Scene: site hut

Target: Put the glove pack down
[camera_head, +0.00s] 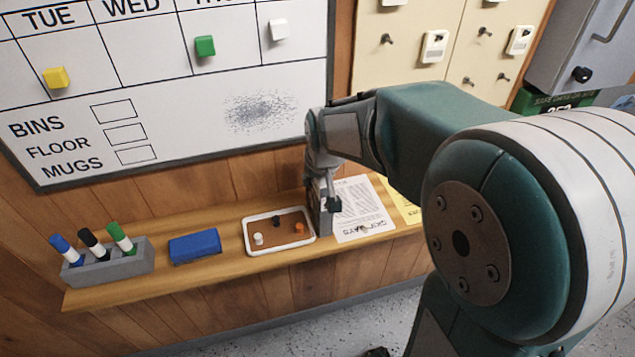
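I cannot make out a glove pack anywhere in this view. My gripper (327,207) points down over the wooden shelf, between the small tray and a white printed sheet. Its fingers are small and partly hidden by its own body, so I cannot tell whether they are open or shut, or whether they hold anything. My arm covers the right side of the view and hides part of the shelf there.
The wooden shelf (222,264) holds a marker holder (108,265) with three markers, a blue block (195,246), a white-rimmed tray (282,249) with small pieces, a white sheet (352,196) and a yellow sheet (405,207). A whiteboard (180,120) hangs behind.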

